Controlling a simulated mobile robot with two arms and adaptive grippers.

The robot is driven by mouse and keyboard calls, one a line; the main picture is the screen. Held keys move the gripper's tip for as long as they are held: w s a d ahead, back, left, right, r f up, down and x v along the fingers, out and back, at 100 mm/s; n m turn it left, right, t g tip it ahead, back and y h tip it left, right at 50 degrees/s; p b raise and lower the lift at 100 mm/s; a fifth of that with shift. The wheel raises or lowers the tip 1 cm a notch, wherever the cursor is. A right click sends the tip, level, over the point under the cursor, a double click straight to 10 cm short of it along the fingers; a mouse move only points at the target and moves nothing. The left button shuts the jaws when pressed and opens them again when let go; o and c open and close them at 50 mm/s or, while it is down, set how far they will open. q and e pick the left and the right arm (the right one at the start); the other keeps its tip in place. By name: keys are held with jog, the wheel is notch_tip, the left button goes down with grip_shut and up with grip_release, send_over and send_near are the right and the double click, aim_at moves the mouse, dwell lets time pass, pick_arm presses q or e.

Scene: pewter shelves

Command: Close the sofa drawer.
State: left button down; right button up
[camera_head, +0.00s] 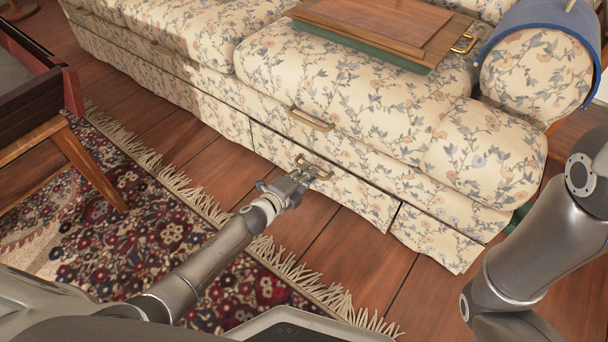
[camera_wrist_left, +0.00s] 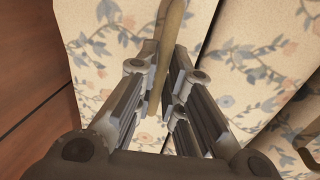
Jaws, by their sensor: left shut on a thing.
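The floral sofa (camera_head: 310,75) has a low drawer (camera_head: 355,190) in its base, covered in the same cloth. A brass handle (camera_head: 318,165) is on the drawer front. My left gripper (camera_head: 300,178) is at this handle. In the left wrist view the handle (camera_wrist_left: 172,22) runs between the fingers of the left gripper (camera_wrist_left: 166,72), which is shut on it. The drawer front looks close to flush with the base; a narrow dark gap (camera_head: 395,216) shows at its right end. How far it stands out is hard to tell. My right gripper is out of view.
Another brass handle (camera_head: 311,118) is on the panel above the drawer. A wooden tray-like board (camera_head: 385,25) lies on the sofa seat, and a blue cloth (camera_head: 515,25) hangs over the armrest. A fringed rug (camera_head: 120,235) and bare wooden floor (camera_head: 345,245) lie in front.

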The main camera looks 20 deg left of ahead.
pick_arm(q)
jog(key=shift+w+r, duration=0.1)
jog(key=shift+w, duration=0.05)
jog(key=c, duration=1.5)
grip_release()
jog(key=shift+w+d, duration=0.1)
jog(key=shift+c, duration=0.2)
jog(key=v, duration=1.2)
